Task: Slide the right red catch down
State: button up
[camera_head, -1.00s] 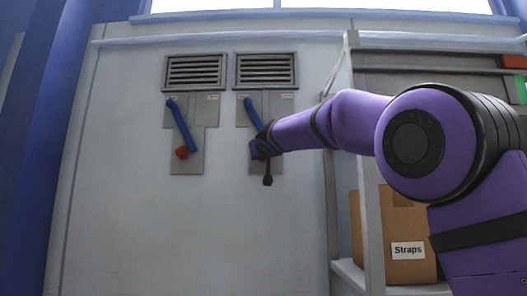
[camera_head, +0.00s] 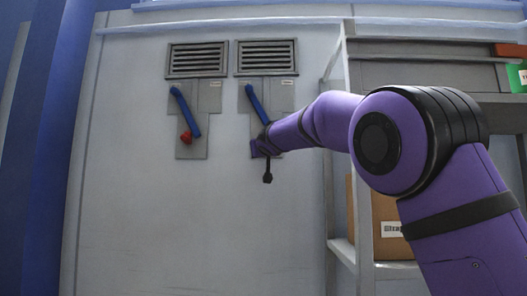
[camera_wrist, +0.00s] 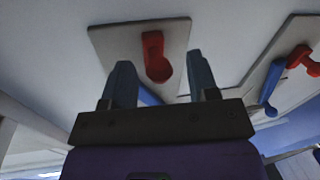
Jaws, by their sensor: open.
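The right red catch (camera_wrist: 154,56) shows in the wrist view on a pale plate (camera_wrist: 110,38), between the fingertips of my gripper (camera_wrist: 160,62). The jaws are open, one finger on each side of it; whether they touch it I cannot tell. In the head view my gripper (camera_head: 262,148) is at the lower part of the right grey panel (camera_head: 274,97) and hides this catch. A blue lever (camera_head: 257,104) leans above it; part of it also shows behind my gripper in the wrist view (camera_wrist: 149,96).
A left panel (camera_head: 208,97) has its own blue lever (camera_head: 185,112) and red catch (camera_head: 186,137). Vents (camera_head: 197,59) sit above the panels. A shelf post (camera_head: 363,200) and a cardboard box (camera_head: 380,215) stand at the right. The wall below the panels is clear.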

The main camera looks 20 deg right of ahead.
jog(key=shift+s, duration=0.15)
jog(key=s+a, duration=0.1)
jog(key=s, duration=0.9)
jog(key=shift+s+a, duration=0.15)
jog(key=shift+s, duration=0.05)
dwell(0.3)
jog(key=shift+s, duration=0.1)
dwell(0.5)
